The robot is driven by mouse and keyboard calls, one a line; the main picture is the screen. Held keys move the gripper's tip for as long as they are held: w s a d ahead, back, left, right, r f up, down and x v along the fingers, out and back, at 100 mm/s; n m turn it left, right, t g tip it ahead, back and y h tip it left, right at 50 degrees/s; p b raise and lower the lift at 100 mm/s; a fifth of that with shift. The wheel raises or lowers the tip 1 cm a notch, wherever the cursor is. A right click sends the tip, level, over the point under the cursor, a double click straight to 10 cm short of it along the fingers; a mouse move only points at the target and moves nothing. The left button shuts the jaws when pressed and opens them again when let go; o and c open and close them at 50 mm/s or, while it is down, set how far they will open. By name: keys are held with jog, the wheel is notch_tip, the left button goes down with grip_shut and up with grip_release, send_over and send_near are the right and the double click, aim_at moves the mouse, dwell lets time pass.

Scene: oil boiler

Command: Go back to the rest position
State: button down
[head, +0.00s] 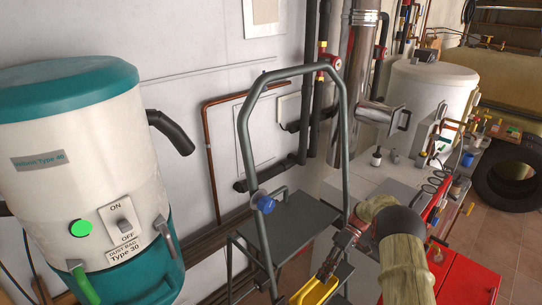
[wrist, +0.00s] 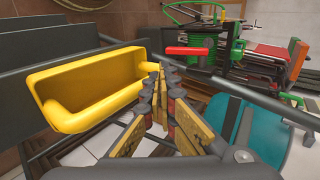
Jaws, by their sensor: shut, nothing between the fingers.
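My gripper (head: 327,268) points down beside the grey step ladder (head: 344,130), just above a yellow tray (head: 314,292) at the bottom edge of the head view. In the wrist view my gripper (wrist: 163,78) has its fingers together, with nothing between them. The yellow tray (wrist: 95,85) is left of the fingertips there, with a rounded handle at its near side. Its right end is close to the fingertips; I cannot tell whether they touch. My arm comes in from the lower right of the head view.
A teal and white dust collector (head: 85,170) stands on the left. A white tank (head: 432,90), a worktop (head: 365,178) and a red cabinet (head: 468,280) are on the right. The wrist view shows a green and red machine (wrist: 235,45). Bare floor shows at the right.

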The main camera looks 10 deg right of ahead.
jog(key=s+a+r+m+t+h+b, duration=0.1)
jog(key=s+a+r+m+t+h, duration=0.2)
jog(key=r, duration=0.9)
jog(key=s+a+r+t+h, duration=0.25)
jog(key=s+r, duration=0.35)
jog(key=r, duration=0.6)
jog(key=s+a+r+m+t+h, duration=0.1)
jog(key=s+r+m+t, duration=0.1)
jog(key=s, duration=0.7)
jog(key=s+a+r+m+t+h, duration=0.1)
jog(key=s+r+m+t+h, duration=0.1)
jog(key=s, duration=0.8)
jog(key=shift+s+a+r+t+b, duration=0.2)
jog(key=shift+r+t+b, duration=0.25)
jog(key=shift+r+t, duration=0.6)
